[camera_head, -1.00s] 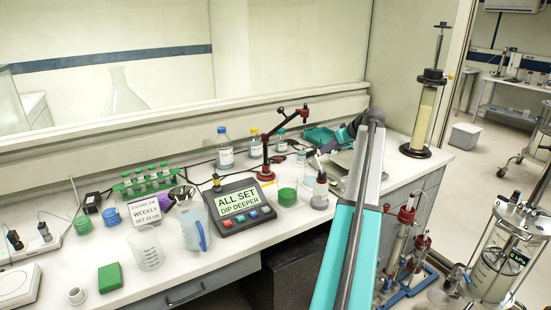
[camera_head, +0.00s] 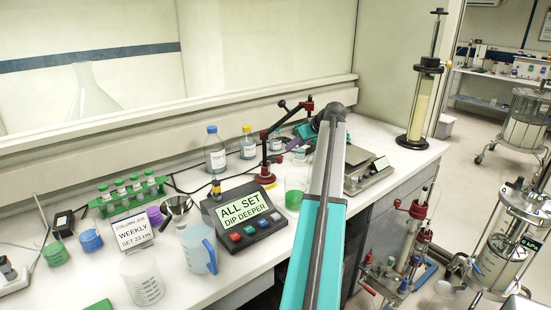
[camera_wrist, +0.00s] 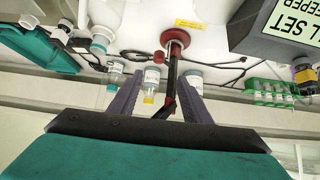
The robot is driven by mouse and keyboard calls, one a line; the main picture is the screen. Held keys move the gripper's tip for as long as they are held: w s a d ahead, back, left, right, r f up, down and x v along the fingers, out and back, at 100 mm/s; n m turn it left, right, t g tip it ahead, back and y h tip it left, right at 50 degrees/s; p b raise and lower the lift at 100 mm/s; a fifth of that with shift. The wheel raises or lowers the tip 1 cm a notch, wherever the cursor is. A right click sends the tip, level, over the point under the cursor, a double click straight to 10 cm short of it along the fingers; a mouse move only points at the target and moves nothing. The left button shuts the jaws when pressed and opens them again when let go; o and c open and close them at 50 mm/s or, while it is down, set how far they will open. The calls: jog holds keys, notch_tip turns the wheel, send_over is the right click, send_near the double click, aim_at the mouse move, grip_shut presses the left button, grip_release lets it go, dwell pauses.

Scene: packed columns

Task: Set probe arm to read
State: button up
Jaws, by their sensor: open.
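The probe arm is a red post on a round red base with a jointed black arm and red knobs (camera_head: 266,155), at the back of the bench. In the wrist view the probe arm's red base (camera_wrist: 174,37) is at the top, and its black rod runs down between my fingers. My gripper (camera_wrist: 165,78) is open, with one purple finger on each side of the rod; I cannot tell whether either touches it. In the head view my gripper (camera_head: 299,141) is just right of the post, partly hidden by my arm. The meter (camera_head: 243,214) reads "ALL SET DIP DEEPER".
Bottles (camera_head: 215,150) stand behind and left of the post. A green beaker (camera_head: 293,198) and a balance (camera_head: 366,174) are near my arm. A blue jug (camera_head: 199,250), a sign card (camera_head: 131,231) and a green tube rack (camera_head: 128,195) fill the left bench.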

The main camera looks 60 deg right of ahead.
aim_at(281, 157)
jog(key=shift+w+d, duration=0.1)
jog(key=shift+w, duration=0.05)
jog(key=shift+f, duration=0.1)
dwell(0.3)
jog(key=p+x, duration=0.4)
jog(key=x, duration=0.9)
jog(key=shift+w+f, duration=0.15)
jog(key=shift+f, duration=0.1)
